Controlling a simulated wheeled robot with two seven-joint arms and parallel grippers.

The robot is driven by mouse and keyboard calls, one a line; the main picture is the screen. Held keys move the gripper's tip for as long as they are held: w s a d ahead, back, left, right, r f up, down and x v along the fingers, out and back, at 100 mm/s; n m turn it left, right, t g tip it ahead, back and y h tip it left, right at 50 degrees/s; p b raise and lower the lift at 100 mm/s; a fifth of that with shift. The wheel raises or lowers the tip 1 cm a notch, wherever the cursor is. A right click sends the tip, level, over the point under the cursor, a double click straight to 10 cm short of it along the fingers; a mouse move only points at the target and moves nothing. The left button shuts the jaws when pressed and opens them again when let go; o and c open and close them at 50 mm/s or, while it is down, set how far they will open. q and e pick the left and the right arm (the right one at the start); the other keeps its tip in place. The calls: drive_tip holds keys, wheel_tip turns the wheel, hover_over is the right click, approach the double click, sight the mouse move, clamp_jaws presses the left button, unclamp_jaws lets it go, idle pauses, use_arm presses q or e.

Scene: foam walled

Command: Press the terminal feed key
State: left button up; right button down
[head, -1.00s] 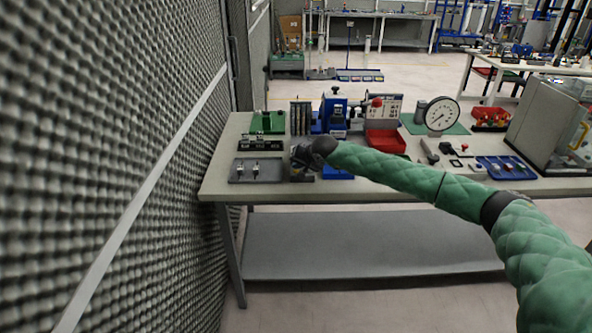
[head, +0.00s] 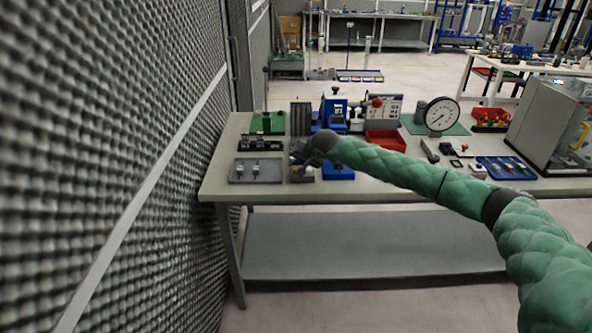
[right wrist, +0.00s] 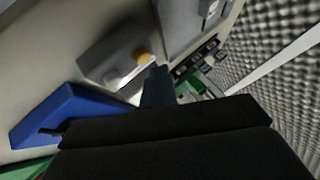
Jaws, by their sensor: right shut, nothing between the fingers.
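A small grey box (right wrist: 118,62) with a pale round button (right wrist: 113,77) and a yellow button (right wrist: 142,55) sits on the bench. No label is readable, so I cannot tell which button is the terminal feed key. The box also shows in the head view (head: 302,175), at the front left of the bench. My right gripper (head: 298,153) is above and behind it there. In the right wrist view its shut fingers (right wrist: 158,78) are empty and point close beside the yellow button; contact cannot be told. My left gripper is not in view.
A grey tray (head: 257,171) lies left of the box and a blue bin (head: 338,173) right of it. A blue press (head: 334,112) and a red bin (head: 385,140) stand behind. A foam wall (head: 120,150) rises close on the left.

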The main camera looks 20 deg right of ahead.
drive_tip(key=shift+r, duration=0.1)
wheel_tip(320, 180, up, 5)
drive_tip(key=shift+f, duration=0.1)
idle(0.5)
idle(0.5)
